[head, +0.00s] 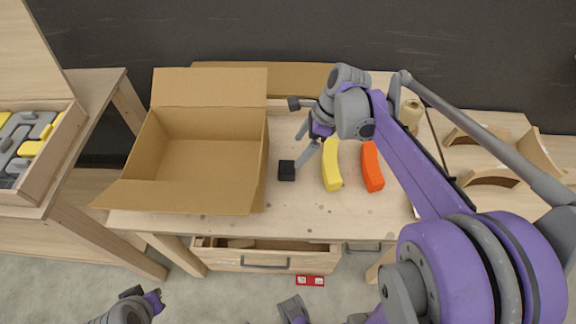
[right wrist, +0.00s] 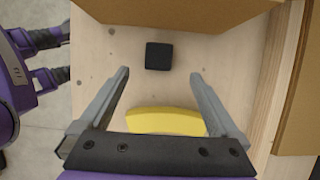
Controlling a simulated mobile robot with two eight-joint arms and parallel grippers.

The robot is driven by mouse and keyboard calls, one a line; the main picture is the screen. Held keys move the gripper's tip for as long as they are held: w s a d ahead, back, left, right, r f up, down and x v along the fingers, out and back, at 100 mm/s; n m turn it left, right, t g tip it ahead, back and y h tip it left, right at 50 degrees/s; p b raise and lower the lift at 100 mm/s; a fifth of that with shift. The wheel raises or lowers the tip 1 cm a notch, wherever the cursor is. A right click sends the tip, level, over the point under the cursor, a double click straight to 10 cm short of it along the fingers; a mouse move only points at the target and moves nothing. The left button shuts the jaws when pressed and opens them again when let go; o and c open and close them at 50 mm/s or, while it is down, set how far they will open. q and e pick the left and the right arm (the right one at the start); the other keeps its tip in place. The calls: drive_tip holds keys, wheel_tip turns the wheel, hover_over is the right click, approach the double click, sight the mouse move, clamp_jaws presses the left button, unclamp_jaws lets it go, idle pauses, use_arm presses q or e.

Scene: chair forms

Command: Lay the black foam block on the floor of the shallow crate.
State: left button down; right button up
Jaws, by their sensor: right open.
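The black foam block (head: 287,170) lies on the light wood table, right of an open cardboard box (head: 215,140). The box is empty, its flaps spread; it is the nearest crate-like container, but I cannot tell if it is the shallow crate. My right gripper (head: 304,155) reaches down close to the block. In the right wrist view its two fingers (right wrist: 160,74) are spread and empty, and the block (right wrist: 159,56) shows just past the tips, between their lines, apart from both. Part of my left arm (head: 128,306) shows at bottom left; its jaws are not clear.
A yellow curved piece (head: 331,164) and an orange one (head: 371,167) lie right of the block. A drawer (head: 262,258) stands partly open below the table. A wooden box (head: 57,155) with grey and yellow parts sits at far left. Curved wooden forms (head: 493,178) lie right.

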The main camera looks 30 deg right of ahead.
sight(288, 167)
drive_tip(key=x, duration=0.4)
drive_tip(key=shift+a+f, duration=0.1)
drive_tip(key=shift+a, duration=0.1)
drive_tip(key=shift+b+x, duration=0.4)
drive_tip(key=shift+x, duration=2.7)
drive_tip(key=shift+s+d, duration=0.1)
drive_tip(key=shift+d, duration=0.05)
